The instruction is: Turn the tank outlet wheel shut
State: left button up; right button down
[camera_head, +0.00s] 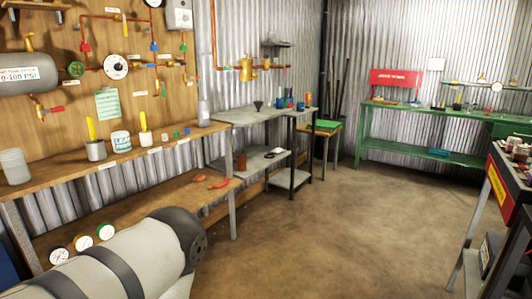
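A small green handwheel (76,69) sits on the copper pipe just right of the grey tank (28,73), on the wooden wall panel at the upper left. I take it as the tank outlet wheel; how far it is turned cannot be told. The tank carries a white pressure label. A round white gauge (115,67) is on the pipe right of the wheel. A large pale arm link of mine with dark bands fills the lower left. Neither gripper shows, and nothing touches the wheel.
A wooden bench (150,150) below the panel holds tins and a white tub (121,141). A lower shelf (165,200) holds gauges and a red tool. Red and blue valve handles are on the other pipes. The brown floor (300,235) is clear; a cart (505,190) stands at right.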

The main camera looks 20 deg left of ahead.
aim_at(75, 69)
jog(key=i+u, duration=0.8)
jog(key=i+l+u, duration=0.35)
jog(key=i, duration=0.15)
jog(key=i+l+u, duration=0.25)
jog(key=i+u, duration=0.15)
jog(key=i+l+u, duration=0.2)
jog(key=u, duration=0.2)
jog(key=i+l+u, duration=0.25)
jog(key=u, duration=0.15)
jog(key=i+l+u, duration=0.25)
jog(key=u, duration=0.15)
jog(key=i+l+u, duration=0.1)
jog(key=l+u, duration=0.25)
jog(key=l, duration=0.1)
